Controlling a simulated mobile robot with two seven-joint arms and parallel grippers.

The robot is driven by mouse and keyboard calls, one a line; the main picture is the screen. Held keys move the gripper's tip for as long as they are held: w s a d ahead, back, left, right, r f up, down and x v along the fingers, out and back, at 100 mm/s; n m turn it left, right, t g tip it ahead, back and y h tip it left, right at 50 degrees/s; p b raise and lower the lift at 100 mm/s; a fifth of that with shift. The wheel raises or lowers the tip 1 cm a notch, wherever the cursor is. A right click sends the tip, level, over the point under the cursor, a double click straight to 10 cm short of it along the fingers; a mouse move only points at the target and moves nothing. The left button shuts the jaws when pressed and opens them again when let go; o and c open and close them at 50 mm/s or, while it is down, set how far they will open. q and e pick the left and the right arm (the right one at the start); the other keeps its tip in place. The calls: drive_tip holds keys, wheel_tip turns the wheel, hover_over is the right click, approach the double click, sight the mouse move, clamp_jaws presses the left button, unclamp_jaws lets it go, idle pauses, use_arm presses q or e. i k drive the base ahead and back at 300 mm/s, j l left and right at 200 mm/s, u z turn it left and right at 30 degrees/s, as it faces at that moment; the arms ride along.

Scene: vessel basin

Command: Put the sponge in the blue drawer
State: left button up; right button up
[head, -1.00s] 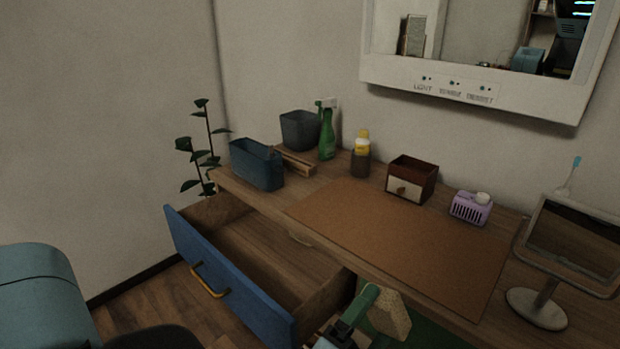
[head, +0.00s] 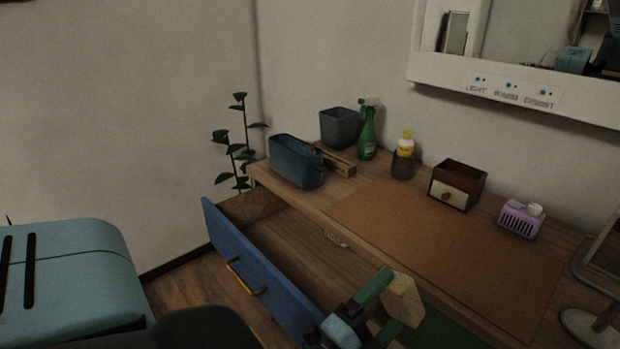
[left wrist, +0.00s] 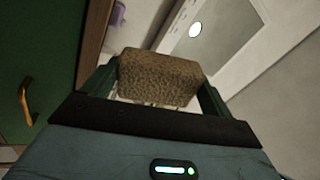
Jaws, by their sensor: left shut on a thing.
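The blue drawer (head: 257,276) is pulled out at the left end of the desk, and the part of its inside that shows is bare wood. My left gripper (head: 388,292) is shut on the tan, speckled sponge (head: 403,299), in front of the desk's front edge and to the right of the drawer. The left wrist view shows the sponge (left wrist: 160,78) between the two green fingers. My right gripper does not show in either view.
A brown mat (head: 440,240) covers much of the desk top. A blue bin (head: 297,163), a green spray bottle (head: 367,132), a small wooden box (head: 458,186) and a purple basket (head: 521,220) stand along the back. A green front (head: 440,331) lies below the desk edge.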

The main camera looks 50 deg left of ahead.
sight(307, 292)
drive_tip(key=j+z, duration=0.1)
drive_tip(key=j, duration=0.35)
drive_tip(key=k+j+z, duration=0.1)
drive_tip(key=j, duration=0.3)
drive_tip(key=k+j+z, duration=0.1)
drive_tip(key=j, duration=0.35)
drive_tip(key=k+j+z, duration=0.1)
drive_tip(key=j, duration=0.3)
